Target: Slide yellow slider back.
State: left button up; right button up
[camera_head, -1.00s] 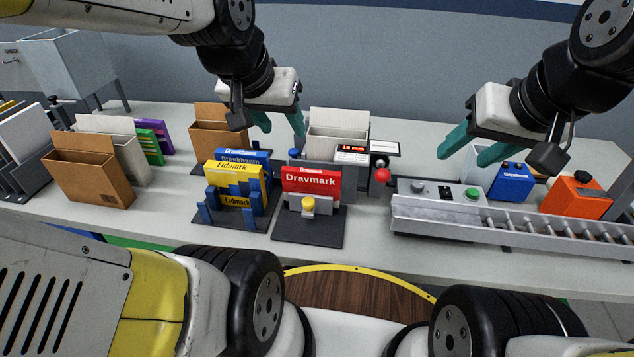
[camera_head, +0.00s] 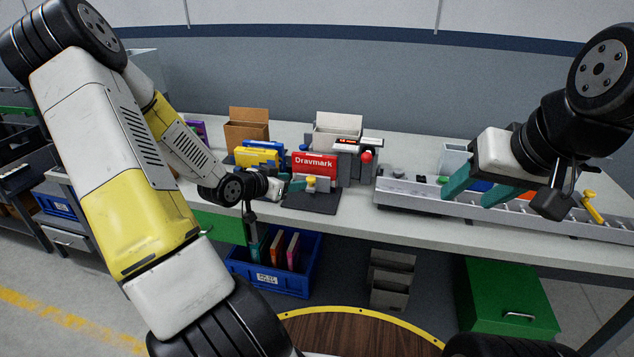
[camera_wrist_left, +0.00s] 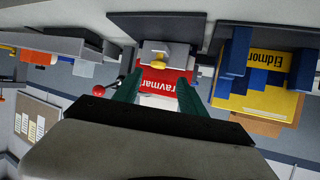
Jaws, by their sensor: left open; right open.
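The yellow slider (camera_head: 311,182) is a small yellow knob on a grey block, low in front of the red Dravmark box (camera_head: 315,163), on a dark base plate (camera_head: 318,203). My left gripper (camera_head: 300,184) is just left of the slider in the head view, low over the bench front. In the left wrist view, which is upside down, the slider (camera_wrist_left: 155,57) lies just beyond my left gripper (camera_wrist_left: 159,82), between the lines of its open teal fingers, with no clear contact. My right gripper (camera_head: 464,194) is open and empty in front of the grey conveyor.
The yellow and blue boxes in a blue holder (camera_head: 258,155) stand left of the red box. A red ball-topped lever (camera_head: 366,157) is at its right. The grey conveyor (camera_head: 410,193) lines the bench's right. A blue crate (camera_head: 262,277) sits below.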

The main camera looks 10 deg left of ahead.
aim_at(309, 179)
pick_arm(q)
jog(key=x, duration=0.7)
jog(key=shift+w+d, duration=0.1)
jog(key=shift+d, duration=0.2)
